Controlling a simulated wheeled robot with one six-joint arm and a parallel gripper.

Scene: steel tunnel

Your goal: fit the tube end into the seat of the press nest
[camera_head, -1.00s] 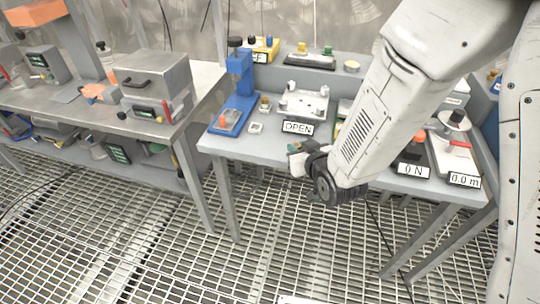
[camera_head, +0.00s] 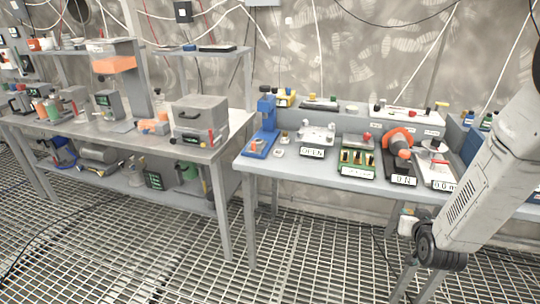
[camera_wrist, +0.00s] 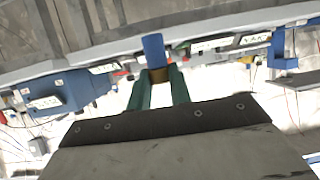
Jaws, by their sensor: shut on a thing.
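My gripper (camera_wrist: 158,90) has green fingers closed on a tube (camera_wrist: 153,48). Its blue length points away from me, and a brownish band shows between the fingers. In the head view my gripper (camera_head: 408,222) hangs low at the right, in front of the bench and below its top; the tube is too small to make out clearly there. A blue press (camera_head: 266,125) stands at the left end of the right bench, with an orange part low on its base. Its seat is too small to make out. My gripper is well away from the press, to its right and nearer me.
The right bench (camera_head: 300,177) carries an OPEN fixture (camera_head: 316,138), a green tray (camera_head: 357,157), an orange clamp device (camera_head: 398,142) and a scale (camera_head: 440,172). A steel box (camera_head: 200,120) stands on the left bench. The grating floor (camera_head: 270,250) in front is clear.

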